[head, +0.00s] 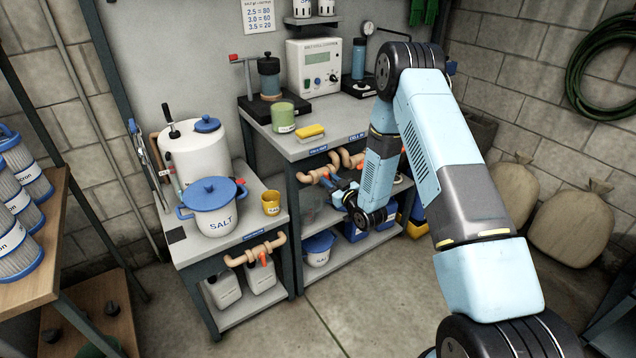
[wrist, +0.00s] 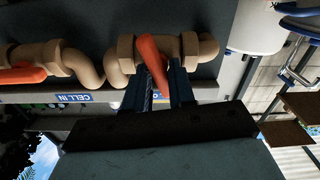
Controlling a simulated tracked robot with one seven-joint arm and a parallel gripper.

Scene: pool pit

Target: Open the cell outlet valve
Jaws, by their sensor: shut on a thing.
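The cell outlet valve (head: 318,176) sits on a tan pipe below the "CELL OUT" label (head: 318,149) at the front edge of the grey bench. In the wrist view its orange handle (wrist: 153,58) sticks out across the tan pipe (wrist: 190,46), at a slant. My gripper (head: 333,182) reaches in from the right under the bench edge. In the wrist view my gripper (wrist: 164,88) has its two dark fingers shut on the orange handle, one on each side. The handle's far end between the fingers is partly hidden.
The inlet valve's orange handle (wrist: 22,76) lies along its pipe, near the "CELL IN" label (wrist: 74,98). A lower shelf with a blue-lidded pot (head: 319,247) is below. A salt pot (head: 213,205) stands on the left table. The floor in front is clear.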

